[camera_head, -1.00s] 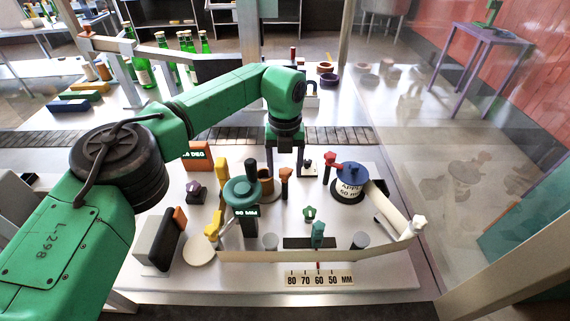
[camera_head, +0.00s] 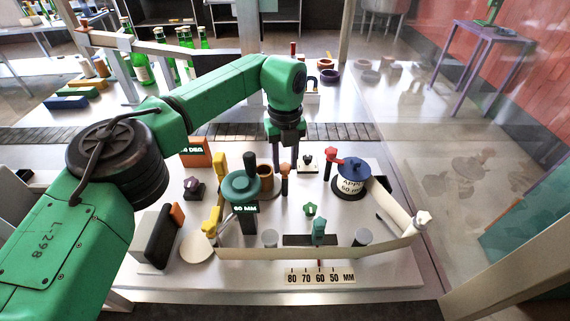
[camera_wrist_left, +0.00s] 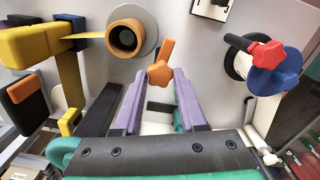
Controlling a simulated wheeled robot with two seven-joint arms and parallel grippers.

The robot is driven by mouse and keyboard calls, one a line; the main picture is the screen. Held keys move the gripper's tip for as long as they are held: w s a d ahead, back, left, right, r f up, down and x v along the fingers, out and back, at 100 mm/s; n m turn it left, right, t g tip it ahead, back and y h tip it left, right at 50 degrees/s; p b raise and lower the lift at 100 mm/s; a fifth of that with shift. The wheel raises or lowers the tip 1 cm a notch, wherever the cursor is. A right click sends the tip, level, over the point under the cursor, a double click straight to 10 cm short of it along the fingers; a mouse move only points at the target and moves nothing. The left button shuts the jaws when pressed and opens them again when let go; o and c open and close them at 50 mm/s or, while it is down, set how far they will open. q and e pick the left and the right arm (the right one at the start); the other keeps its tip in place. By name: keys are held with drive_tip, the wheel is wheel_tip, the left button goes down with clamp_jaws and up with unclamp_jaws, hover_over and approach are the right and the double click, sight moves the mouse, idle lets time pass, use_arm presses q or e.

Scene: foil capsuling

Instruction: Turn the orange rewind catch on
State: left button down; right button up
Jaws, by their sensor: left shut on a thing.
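The orange rewind catch (camera_head: 284,168) stands on a dark post on the white board, right of the brown spool. In the head view the fingers are seen nearly edge-on, partly overlapping the catch. My right gripper is not in view.
The brown spool (camera_head: 264,178) and green-topped roller (camera_head: 240,187) stand left of the catch. A red knob (camera_head: 331,155) and the blue-capped reel (camera_head: 354,177) stand right. A cream strip (camera_head: 320,252) runs along the front above a millimetre scale (camera_head: 319,276).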

use_arm(q)
drive_tip(key=n+b, duration=0.1)
drive_tip(key=n, duration=0.2)
drive_tip(key=shift+n+b, duration=0.3)
drive_tip(key=shift+n, duration=0.1)
drive_tip(key=n+b, duration=0.1)
drive_tip(key=n, duration=0.2)
drive_tip(key=shift+w+n, duration=0.1)
drive_tip(key=shift+n, duration=0.2)
drive_tip(key=n+b, duration=0.2)
drive_tip(key=n, duration=0.2)
drive_tip(key=shift+n+b, duration=0.5)
drive_tip(key=shift+n, duration=1.2)
drive_tip(key=shift+r, duration=0.1)
drive_tip(key=shift+c, duration=2.3)
unclamp_jaws()
